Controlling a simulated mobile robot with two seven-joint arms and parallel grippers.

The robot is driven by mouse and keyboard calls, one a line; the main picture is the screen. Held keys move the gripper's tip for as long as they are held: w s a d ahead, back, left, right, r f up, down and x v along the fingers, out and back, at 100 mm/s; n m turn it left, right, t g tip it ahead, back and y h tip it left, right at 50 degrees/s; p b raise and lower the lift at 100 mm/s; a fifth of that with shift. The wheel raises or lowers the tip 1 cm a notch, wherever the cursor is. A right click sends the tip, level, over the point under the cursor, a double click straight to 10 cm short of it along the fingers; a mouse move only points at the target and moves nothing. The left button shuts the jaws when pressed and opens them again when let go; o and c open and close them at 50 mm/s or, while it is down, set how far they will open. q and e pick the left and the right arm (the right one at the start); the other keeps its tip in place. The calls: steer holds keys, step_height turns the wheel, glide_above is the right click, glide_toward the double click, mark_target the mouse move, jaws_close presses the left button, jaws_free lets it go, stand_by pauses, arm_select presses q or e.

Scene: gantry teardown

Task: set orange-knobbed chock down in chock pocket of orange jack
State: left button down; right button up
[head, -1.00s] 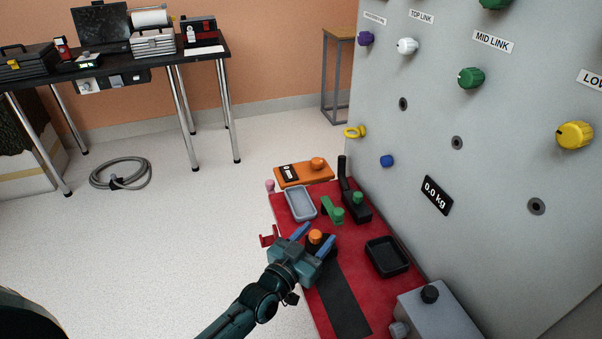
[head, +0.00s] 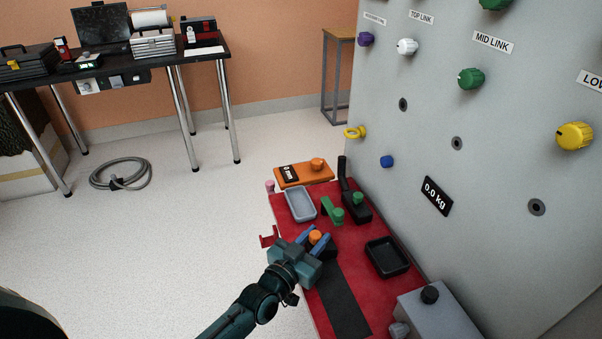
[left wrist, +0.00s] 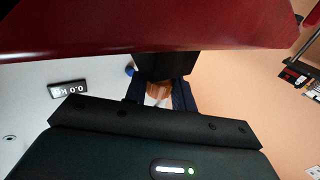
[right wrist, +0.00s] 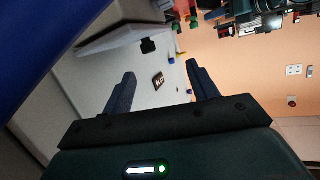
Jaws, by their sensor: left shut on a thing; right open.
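The orange-knobbed chock (head: 316,237) is on the red bench top, its dark body partly hidden by my gripper. My left gripper (head: 317,239) is shut on its orange knob; the left wrist view shows the knob (left wrist: 158,91) between the fingers and the dark chock body (left wrist: 165,65) beyond. The orange jack (head: 304,174) is at the far end of the red top, with a dark display and an orange knob. I cannot make out its chock pocket. My right gripper (right wrist: 160,88) is open and empty in the right wrist view, and is out of the head view.
Between chock and jack are a grey tray (head: 300,204), a green part (head: 332,209) and a black piece with a green knob (head: 357,205). A black tray (head: 387,256) is to the right. The grey panel (head: 430,120) rises along the right side. Open floor lies left.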

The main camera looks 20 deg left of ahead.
arm_select(q)
steer(key=shift+r+p, duration=2.9)
steer(key=shift+r, duration=0.15)
